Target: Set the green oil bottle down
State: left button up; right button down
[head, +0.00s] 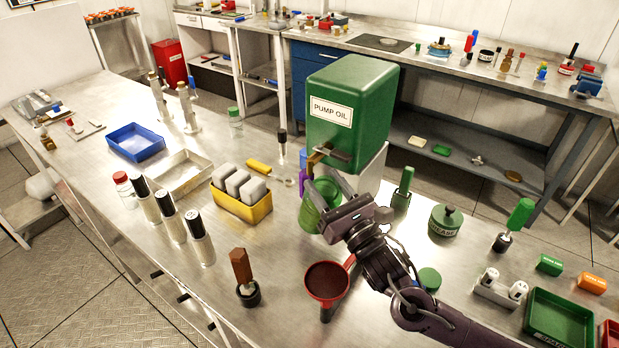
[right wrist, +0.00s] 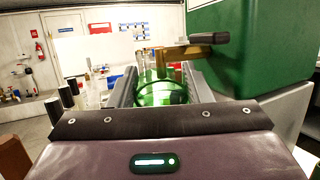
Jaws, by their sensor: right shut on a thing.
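The green oil bottle (head: 311,217) stands or hangs just under the brass tap of the pump oil tank (head: 352,105); I cannot tell whether its base touches the table. My right gripper (head: 326,187) is shut on it from the right front. In the right wrist view the see-through green bottle (right wrist: 160,93) sits between the two grey fingers, its neck beside the brass tap (right wrist: 188,50). Part of the bottle is hidden behind the gripper. My left gripper is not in view.
A red funnel (head: 327,283) stands in front of the bottle. A yellow bin (head: 243,207) with grey blocks is at its left, a purple item (head: 305,178) close behind. A green grease pot (head: 444,222) and a green-handled tool (head: 402,190) are at the right. Bare table lies between bin and funnel.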

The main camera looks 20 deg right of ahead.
aim_at(311, 175)
jog(key=shift+w+f, duration=0.2)
jog(key=shift+f, duration=0.3)
jog(key=shift+w+f, duration=0.15)
jog(key=shift+f, duration=0.3)
jog(key=shift+w+a+g+p, duration=0.25)
jog(key=shift+w+g+p, duration=0.15)
jog(key=shift+w+p, duration=0.4)
jog(key=shift+w, duration=0.1)
jog(key=shift+w+a+r+p, duration=0.15)
jog(key=shift+w+p, duration=0.1)
jog(key=shift+p, duration=0.15)
jog(key=shift+w+a+r+g+h+p, duration=0.2)
jog(key=shift+w+g+p, duration=0.25)
jog(key=shift+w+p, duration=0.2)
jog(key=shift+w+a+r+g+h+p, duration=0.1)
jog(key=shift+w+r+g+h+p, duration=0.1)
jog(key=shift+w+g+p, duration=0.35)
jog(key=shift+w+a+f+p, duration=0.1)
jog(key=shift+w+f+p, duration=0.1)
jog(key=shift+f, duration=0.35)
jog(key=shift+w+f+p, duration=0.15)
jog(key=shift+f+p, duration=0.05)
jog(key=shift+f, duration=0.5)
jog(key=c, duration=0.7)
grip_release()
jog(key=shift+s+f, duration=0.1)
jog(key=shift+c, duration=0.2)
jog(key=shift+s, duration=0.1)
